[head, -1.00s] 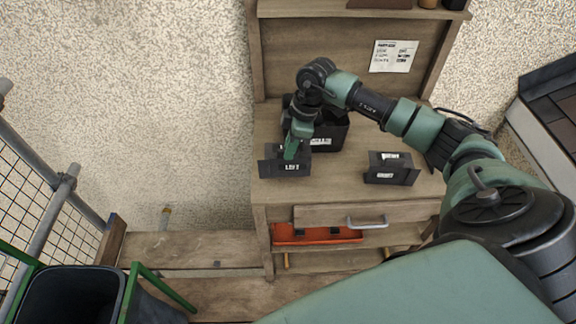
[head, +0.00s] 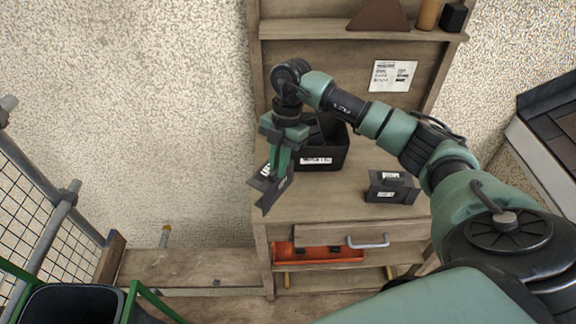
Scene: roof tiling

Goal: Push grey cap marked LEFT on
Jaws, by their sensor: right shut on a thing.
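The dark grey cap (head: 268,191) that bore the LEFT label a second ago hangs tilted from my right gripper (head: 281,166), above the left front corner of the wooden bench. The right gripper is shut on it; its label is now turned too far to read. A second dark grey cap (head: 391,187) with white labels stands on the bench to the right. My left gripper is not in view.
A black labelled bin (head: 325,160) stands on the bench (head: 345,206) behind the gripper. An orange tray (head: 318,256) lies in the part-open space below. Scaffold mesh (head: 35,200) and a green-framed black tub (head: 72,303) are at the left.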

